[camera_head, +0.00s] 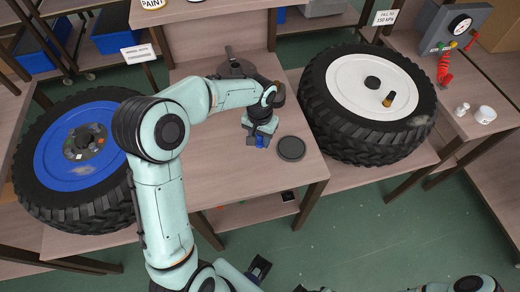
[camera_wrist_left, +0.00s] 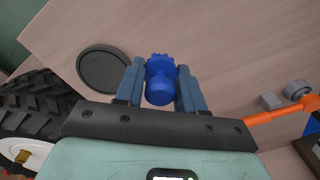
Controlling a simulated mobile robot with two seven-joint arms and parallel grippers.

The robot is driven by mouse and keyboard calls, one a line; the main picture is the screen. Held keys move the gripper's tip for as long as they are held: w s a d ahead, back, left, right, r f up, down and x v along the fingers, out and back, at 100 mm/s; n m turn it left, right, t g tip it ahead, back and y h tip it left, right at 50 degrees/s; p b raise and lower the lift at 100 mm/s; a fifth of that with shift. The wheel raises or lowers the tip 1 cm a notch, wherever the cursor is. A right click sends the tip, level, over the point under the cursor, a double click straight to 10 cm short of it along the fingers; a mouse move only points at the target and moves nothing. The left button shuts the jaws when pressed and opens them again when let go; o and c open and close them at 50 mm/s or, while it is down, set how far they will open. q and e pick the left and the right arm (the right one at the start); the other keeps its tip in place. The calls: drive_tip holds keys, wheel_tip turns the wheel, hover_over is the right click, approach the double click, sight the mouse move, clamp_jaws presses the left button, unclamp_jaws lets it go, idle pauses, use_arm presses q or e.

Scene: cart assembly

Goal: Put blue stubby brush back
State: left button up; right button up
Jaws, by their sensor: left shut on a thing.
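My left gripper (camera_head: 260,138) is over the middle wooden table (camera_head: 215,168), pointing down, left of a dark round disc (camera_head: 291,148). It is shut on the blue stubby brush (camera_wrist_left: 160,80), which also shows as a small blue patch at the fingertips in the head view (camera_head: 262,142). In the left wrist view the brush sits between the two fingers of my left gripper (camera_wrist_left: 161,78), its toothed end towards the tabletop. I cannot tell whether it touches the table.
A blue-rimmed wheel (camera_head: 60,165) lies at the left and a white-rimmed wheel (camera_head: 345,80) at the right. The dark disc also shows in the left wrist view (camera_wrist_left: 104,69). An orange-handled tool (camera_wrist_left: 282,111) lies at the right there. The table's front left is clear.

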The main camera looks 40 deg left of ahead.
sight(260, 155)
use_arm(q)
wheel_tip(260, 155, down, 6)
drive_tip(key=shift+f, duration=0.25)
drive_tip(key=shift+f+b, duration=0.15)
drive_tip(key=shift+b, duration=0.2)
drive_tip(key=o, duration=1.1)
